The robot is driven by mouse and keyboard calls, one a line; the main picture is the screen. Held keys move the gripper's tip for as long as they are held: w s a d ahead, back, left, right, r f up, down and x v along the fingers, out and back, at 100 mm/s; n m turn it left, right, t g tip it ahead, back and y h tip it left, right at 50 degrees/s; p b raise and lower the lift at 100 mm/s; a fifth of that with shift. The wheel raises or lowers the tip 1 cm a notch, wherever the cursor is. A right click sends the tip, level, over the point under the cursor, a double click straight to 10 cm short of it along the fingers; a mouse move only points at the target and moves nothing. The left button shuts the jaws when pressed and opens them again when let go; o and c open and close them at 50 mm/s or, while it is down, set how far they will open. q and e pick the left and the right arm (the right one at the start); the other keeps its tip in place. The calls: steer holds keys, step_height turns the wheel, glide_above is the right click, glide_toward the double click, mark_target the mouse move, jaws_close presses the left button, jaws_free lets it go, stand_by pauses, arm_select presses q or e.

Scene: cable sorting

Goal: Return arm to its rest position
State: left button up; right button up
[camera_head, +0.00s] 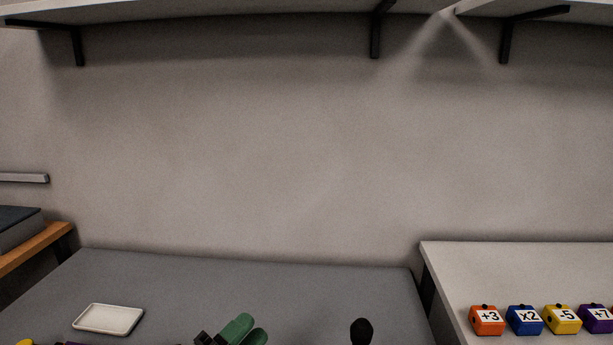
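My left gripper (246,332) shows at the bottom edge, left of centre, over the grey table (300,290). Two rounded green fingers on a dark mount lie close side by side. The lower part is cut off by the frame, so I cannot tell whether it is open or shut. I see nothing clearly held. My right gripper is not recognisable in view. No cable can be made out clearly.
A white tray (108,319) lies on the table at left. A black rounded thing (361,331) stands at the bottom edge. Labelled coloured blocks (525,319) sit on a pale surface at right. A shelf (230,9) runs overhead. Small yellow and purple bits show at bottom left.

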arm_select(q)
steer(key=s+a+f+n+g+y, duration=0.5)
steer(key=a+f+n+y, duration=0.6)
steer(key=f+n+y, duration=0.55)
steer(key=s+f+n+g+h, duration=0.1)
steer(key=s+f+n+g, duration=0.2)
steer(key=s, duration=0.6)
steer(key=s+f+n+g+h, duration=0.1)
steer(key=s+f+g, duration=0.35)
steer(key=s, duration=0.45)
step_height(320, 180, down, 22)
steer(key=g+p, duration=0.2)
steer(key=s+a+f+g+p, duration=0.1)
steer(key=s+a+f, duration=0.2)
steer(key=s+f, duration=1.2)
steer(key=shift+s+a+m+p, duration=0.2)
steer(key=shift+s+m+p, duration=0.2)
steer(key=shift+s, duration=0.35)
